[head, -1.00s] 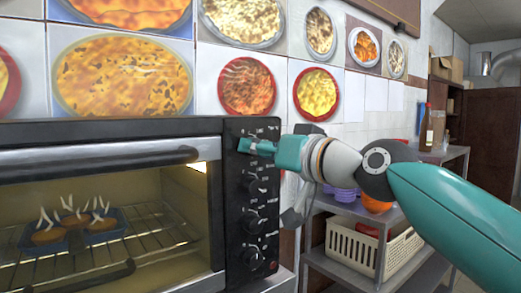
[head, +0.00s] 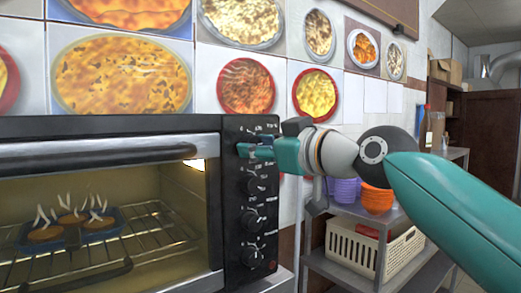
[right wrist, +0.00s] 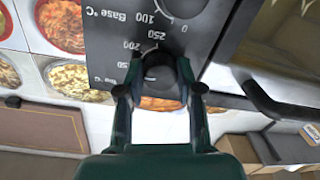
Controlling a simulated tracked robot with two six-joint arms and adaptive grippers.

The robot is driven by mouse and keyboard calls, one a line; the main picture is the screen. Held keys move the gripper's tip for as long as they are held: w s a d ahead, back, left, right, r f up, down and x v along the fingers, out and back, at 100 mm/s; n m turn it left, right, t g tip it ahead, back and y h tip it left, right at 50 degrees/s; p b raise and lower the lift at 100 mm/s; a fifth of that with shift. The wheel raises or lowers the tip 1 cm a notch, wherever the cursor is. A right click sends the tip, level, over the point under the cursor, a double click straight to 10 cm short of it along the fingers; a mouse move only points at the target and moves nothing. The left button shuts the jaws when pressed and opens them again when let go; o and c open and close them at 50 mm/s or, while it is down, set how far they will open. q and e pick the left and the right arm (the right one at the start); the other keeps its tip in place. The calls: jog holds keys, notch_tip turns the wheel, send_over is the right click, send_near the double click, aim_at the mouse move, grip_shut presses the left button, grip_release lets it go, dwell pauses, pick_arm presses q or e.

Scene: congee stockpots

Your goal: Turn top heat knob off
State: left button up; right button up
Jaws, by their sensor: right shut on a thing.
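The black toaster oven (head: 231,230) has a column of dark knobs on its right-hand panel. My right gripper (head: 250,151) reaches in from the right to the top of that column. It is shut on the top heat knob, which it mostly hides in the head view. In the right wrist view, the top knob (right wrist: 162,74) sits between the two fingers of my right gripper (right wrist: 161,90), beside temperature marks such as 200 and 250. Another knob, (head: 257,185) in the head view, sits just below it. My left gripper is not in view.
Inside the lit oven, steaming food in a blue tray (head: 70,232) sits on a wire rack. A metal shelf (head: 340,270) to the right holds a cream basket (head: 372,247), purple bowls and orange bowls (head: 376,198). Pizza pictures cover the wall behind.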

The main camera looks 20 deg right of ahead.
jog(key=shift+n+h, duration=0.35)
jog(key=shift+n, duration=3.65)
jog(key=shift+n+h, duration=0.35)
jog(key=shift+n, duration=3.65)
jog(key=shift+a+f, duration=0.1)
jog(key=shift+f, duration=0.05)
jog(key=o, duration=1.2)
jog(key=shift+c, duration=0.2)
jog(key=shift+r, duration=0.2)
